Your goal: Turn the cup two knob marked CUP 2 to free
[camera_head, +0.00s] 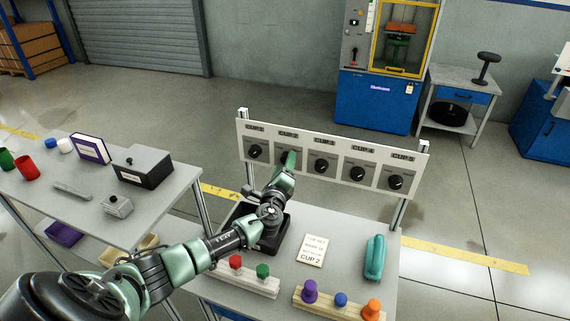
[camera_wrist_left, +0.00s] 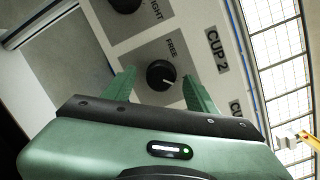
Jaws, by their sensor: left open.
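The CUP 2 knob is a round black dial (camera_wrist_left: 160,75) on a grey plate in the left wrist view. Its white mark points right and slightly down, not at the word FREE, which is above it in that view. The CUP 2 label (camera_wrist_left: 217,50) is to the right. My left gripper (camera_wrist_left: 159,73) is open, with one green finger on each side of the knob; contact cannot be told. In the head view my left gripper (camera_head: 290,160) covers the second knob of the white panel (camera_head: 335,147). My right gripper is not in view.
Other panel knobs include CUP 1 (camera_head: 255,151) and CUP 3 (camera_head: 321,166). A card reading CUP 2 (camera_head: 311,248) lies on the table below, beside a black tray (camera_head: 284,240), a teal object (camera_head: 375,257) and racks of coloured pieces (camera_head: 325,303). A left table (camera_head: 90,192) holds boxes and cups.

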